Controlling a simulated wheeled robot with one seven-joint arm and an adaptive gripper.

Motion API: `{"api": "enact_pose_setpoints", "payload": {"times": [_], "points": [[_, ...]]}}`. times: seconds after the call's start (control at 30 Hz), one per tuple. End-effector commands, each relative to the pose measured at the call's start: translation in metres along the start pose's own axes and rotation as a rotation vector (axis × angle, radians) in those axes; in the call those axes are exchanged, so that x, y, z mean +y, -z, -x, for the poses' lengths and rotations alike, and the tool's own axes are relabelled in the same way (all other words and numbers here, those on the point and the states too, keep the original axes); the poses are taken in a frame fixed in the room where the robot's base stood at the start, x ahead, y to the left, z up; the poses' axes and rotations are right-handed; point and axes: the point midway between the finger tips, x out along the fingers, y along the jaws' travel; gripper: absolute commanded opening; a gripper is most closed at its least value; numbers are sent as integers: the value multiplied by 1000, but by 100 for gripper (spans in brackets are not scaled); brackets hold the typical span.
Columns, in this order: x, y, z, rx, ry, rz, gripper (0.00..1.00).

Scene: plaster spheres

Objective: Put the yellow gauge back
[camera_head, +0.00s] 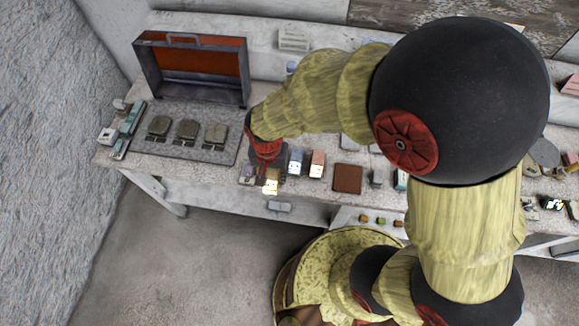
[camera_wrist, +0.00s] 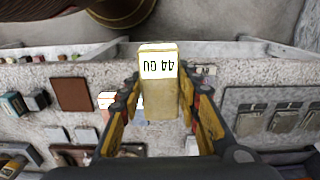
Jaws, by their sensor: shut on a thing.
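The yellow gauge (camera_head: 271,183) is a small upright block near the front edge of the table in the head view. In the wrist view the yellow gauge (camera_wrist: 160,98) has a white label with upside-down dark lettering. My gripper (camera_head: 266,160) is above and behind it in the head view. In the wrist view my gripper (camera_wrist: 160,112) has a finger on each side of the gauge and is shut on it. I cannot tell how far its lower end is from the table. A blue gauge (camera_head: 296,162) and a pink-red gauge (camera_head: 317,164) stand to its right.
An open case (camera_head: 150,78) with red lining stands at the back left. A grey panel (camera_head: 222,155) with three dark olive items lies before it. A brown square pad (camera_head: 347,178) lies right of the gauges. A small dark block (camera_head: 247,174) is just left of the yellow gauge.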

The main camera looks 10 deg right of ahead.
Motion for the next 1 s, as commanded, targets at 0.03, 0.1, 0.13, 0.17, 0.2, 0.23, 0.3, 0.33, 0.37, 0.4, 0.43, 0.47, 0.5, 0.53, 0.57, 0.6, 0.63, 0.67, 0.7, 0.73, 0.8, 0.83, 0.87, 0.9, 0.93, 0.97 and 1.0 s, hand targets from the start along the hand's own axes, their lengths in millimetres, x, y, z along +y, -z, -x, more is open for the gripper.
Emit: {"api": "enact_pose_setpoints", "payload": {"times": [0.03, 0.1, 0.13, 0.17, 0.2, 0.23, 0.3, 0.33, 0.37, 0.4, 0.43, 0.47, 0.5, 0.53, 0.57, 0.6, 0.63, 0.67, 0.7, 0.73, 0.8, 0.83, 0.87, 0.9, 0.93, 0.97, 1.0], "points": [[1, 0, -1, 1, 1, -7, 13], [1, 6, -4, 1, 1, -25, 13], [0, 10, -6, 0, 0, -29, 13], [0, 14, -9, -1, -1, -31, 13], [-1, 22, -12, 0, 0, -33, 13], [-2, 28, -16, -1, -1, -33, 13], [-4, 44, -23, -1, -1, -34, 13], [-5, 52, -26, 0, 0, -33, 13], [-6, 58, -29, -1, -1, -32, 13], [-8, 67, -33, 0, 0, -33, 13], [-8, 73, -36, -1, -1, -33, 13], [-10, 80, -39, 0, 0, -32, 13], [-11, 89, -43, -1, -1, -32, 13], [-11, 94, -48, -2, -2, -32, 13], [-11, 98, -55, -3, -2, -31, 13], [-12, 103, -62, -2, -2, -30, 13], [-13, 107, -68, -3, -2, -30, 13], [-14, 112, -72, -2, -2, -30, 13], [-15, 117, -78, -2, -1, -30, 13], [-15, 120, -82, -2, -1, -30, 13], [-16, 126, -88, 0, 0, -29, 13], [-16, 128, -90, 0, 0, -29, 13], [-17, 130, -92, 0, 0, -28, 13], [-17, 131, -94, 0, 0, -28, 13], [-17, 132, -94, 0, 0, -28, 13], [-18, 133, -95, 1, 0, -28, 13], [-18, 134, -97, 1, 1, -28, 13]]}}
